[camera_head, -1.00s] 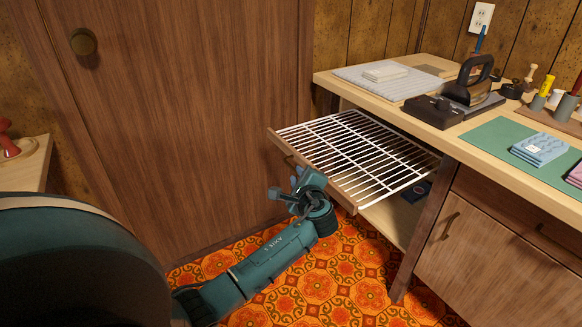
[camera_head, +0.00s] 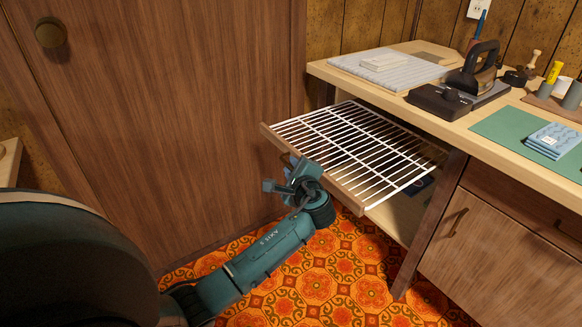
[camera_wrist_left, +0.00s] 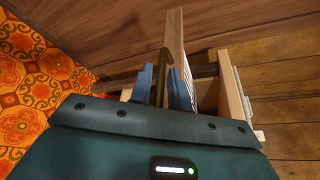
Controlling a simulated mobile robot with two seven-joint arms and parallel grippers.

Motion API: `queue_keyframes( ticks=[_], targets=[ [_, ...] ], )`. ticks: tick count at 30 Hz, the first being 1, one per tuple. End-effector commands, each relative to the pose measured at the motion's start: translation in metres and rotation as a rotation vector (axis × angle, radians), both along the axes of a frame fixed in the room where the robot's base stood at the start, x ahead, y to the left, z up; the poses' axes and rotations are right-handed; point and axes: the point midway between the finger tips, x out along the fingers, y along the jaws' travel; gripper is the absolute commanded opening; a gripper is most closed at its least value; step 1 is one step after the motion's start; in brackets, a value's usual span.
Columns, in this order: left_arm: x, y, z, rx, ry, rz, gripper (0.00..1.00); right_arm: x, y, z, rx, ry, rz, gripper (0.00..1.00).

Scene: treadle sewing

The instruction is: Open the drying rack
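The drying rack (camera_head: 352,150) is a white wire shelf with a wooden front rail (camera_head: 338,192). It sticks well out from under the wooden counter in the head view. My left gripper (camera_head: 283,174) is at the outer side of the front rail. In the left wrist view the blue fingers (camera_wrist_left: 162,88) stand on either side of a brass handle (camera_wrist_left: 161,75) and seem to press on it. The rack's rail (camera_wrist_left: 175,40) stands just beyond them. In the head view my gripper mostly hides the handle. My right gripper is in neither view.
A tall wooden door (camera_head: 160,120) with a round knob stands close to the left of the rack. The counter (camera_head: 330,74) holds an iron (camera_head: 478,68), a pale ribbed board (camera_head: 350,68) and a green mat (camera_head: 500,128). Orange patterned floor (camera_head: 330,270) is open below.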

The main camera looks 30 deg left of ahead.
Motion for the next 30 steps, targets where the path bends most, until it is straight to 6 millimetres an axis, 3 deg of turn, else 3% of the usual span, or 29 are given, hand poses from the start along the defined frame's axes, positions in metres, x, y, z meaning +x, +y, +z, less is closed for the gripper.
queue_keyframes(
  ticks=[5, 12, 26, 30],
  targets=[
    [0.000, 0.000, 0.000, 0.000, 0.000, 0.000, 0.18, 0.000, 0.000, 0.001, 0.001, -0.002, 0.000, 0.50],
    [0.000, 0.000, 0.000, 0.000, 0.000, 0.000, 0.00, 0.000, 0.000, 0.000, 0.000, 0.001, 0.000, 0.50],
    [0.001, 0.000, 0.000, 0.000, 0.000, 0.000, 0.00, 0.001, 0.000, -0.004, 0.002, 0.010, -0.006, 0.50],
    [0.016, -0.006, -0.002, -0.002, -0.002, 0.001, 0.00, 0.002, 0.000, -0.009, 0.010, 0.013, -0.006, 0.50]
  ],
)
